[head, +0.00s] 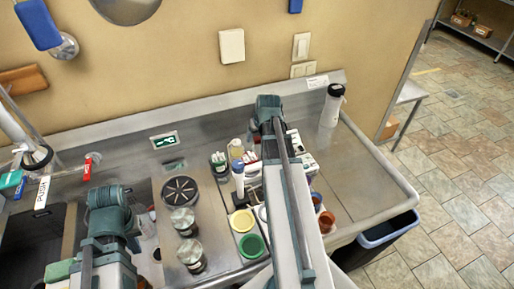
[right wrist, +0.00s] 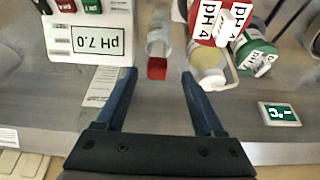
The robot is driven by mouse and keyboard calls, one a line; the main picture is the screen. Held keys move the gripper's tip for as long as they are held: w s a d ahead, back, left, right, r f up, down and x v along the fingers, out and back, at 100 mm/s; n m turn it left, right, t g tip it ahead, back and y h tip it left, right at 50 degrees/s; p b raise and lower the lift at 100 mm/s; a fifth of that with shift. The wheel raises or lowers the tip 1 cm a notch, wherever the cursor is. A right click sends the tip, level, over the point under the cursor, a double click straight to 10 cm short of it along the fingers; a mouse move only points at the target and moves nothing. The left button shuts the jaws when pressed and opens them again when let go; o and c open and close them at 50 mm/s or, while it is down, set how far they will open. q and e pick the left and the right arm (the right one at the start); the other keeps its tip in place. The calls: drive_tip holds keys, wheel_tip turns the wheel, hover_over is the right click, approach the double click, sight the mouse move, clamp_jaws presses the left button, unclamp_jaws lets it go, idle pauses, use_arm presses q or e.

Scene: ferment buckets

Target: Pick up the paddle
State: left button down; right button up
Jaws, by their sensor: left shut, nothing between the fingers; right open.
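I cannot make out for certain which thing is the paddle. A blue flat piece (head: 38,24) and a brown wooden-looking piece (head: 22,80) are on the wall at upper left in the head view. My left gripper (head: 106,200) is over the left part of the counter, shut and empty, its fingertips hidden. My right gripper (head: 268,108) is over the back of the counter; in the right wrist view its fingers (right wrist: 160,85) are apart. A clear tube with a red end (right wrist: 157,68) and a cream-coloured bottle (right wrist: 207,68) show between or just beyond them.
A pH 7.0 box (right wrist: 88,38) stands beside the bottles. Jars (head: 184,222) and a dark round slotted disc (head: 180,191) are on the counter between my arms. Yellow (head: 242,220) and green (head: 251,246) round pieces lie near my right arm.

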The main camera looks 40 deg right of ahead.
sight(257, 139)
drive_tip(key=b+x, duration=0.3)
drive_tip(key=x, duration=0.1)
drive_tip(key=shift+d+f, duration=0.1)
drive_tip(key=shift+d, duration=0.1)
drive_tip(key=shift+c, duration=0.2)
clamp_jaws()
